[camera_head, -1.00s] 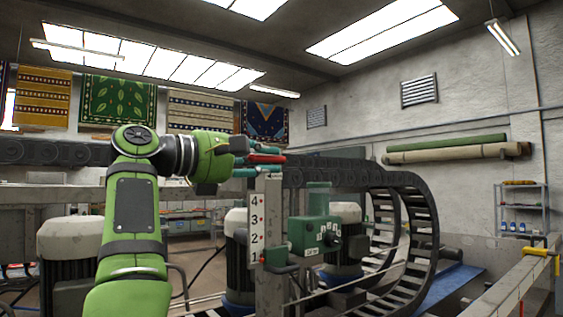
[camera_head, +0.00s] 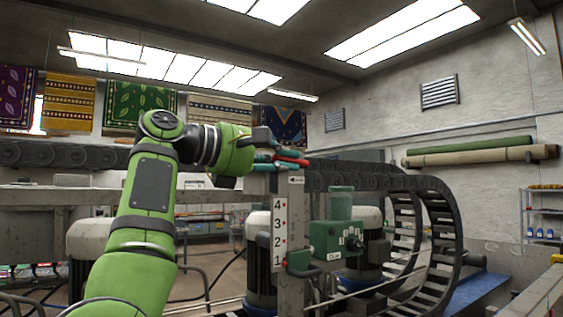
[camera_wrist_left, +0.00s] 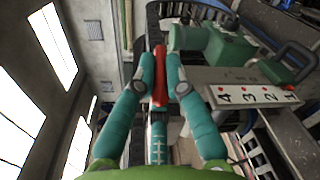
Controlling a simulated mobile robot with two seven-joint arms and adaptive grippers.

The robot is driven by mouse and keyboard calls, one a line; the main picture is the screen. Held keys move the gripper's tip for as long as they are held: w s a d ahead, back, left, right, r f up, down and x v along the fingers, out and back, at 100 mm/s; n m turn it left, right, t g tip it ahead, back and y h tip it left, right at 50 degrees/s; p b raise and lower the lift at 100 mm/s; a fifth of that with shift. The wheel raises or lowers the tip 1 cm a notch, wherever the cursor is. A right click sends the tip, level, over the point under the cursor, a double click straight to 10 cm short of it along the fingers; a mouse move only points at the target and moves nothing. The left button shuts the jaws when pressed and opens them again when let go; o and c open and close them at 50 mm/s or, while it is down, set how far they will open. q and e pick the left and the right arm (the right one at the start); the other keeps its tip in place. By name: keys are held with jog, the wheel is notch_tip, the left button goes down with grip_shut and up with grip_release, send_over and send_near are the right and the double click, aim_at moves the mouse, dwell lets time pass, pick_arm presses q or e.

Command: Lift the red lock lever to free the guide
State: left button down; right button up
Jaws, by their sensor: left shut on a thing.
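The red lock lever (camera_head: 291,160) sits above the top of a grey post, tilted slightly down to the right in the head view. My left gripper (camera_head: 284,162) is shut on it from the left. In the left wrist view the lever (camera_wrist_left: 159,75) runs lengthwise between the teal fingers, which touch it from both sides. A scale plate (camera_head: 278,232) numbered 4 to 1 is on the post's face. A green housing with a dark knob (camera_head: 337,238) stands right of the post; I cannot tell which part is the guide. My right gripper is not in view.
A black cable chain (camera_head: 440,225) curves down at the right. Pale motors stand left of and behind the post; the left one (camera_head: 92,245) is beside my arm. Open air lies above the lever.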

pick_arm(q)
jog(key=shift+r, duration=0.15)
jog(key=c, duration=1.6)
grip_release()
jog(key=shift+d, duration=0.1)
jog(key=shift+w+d, duration=0.2)
jog(key=shift+d, duration=0.05)
jog(key=v, duration=1.2)
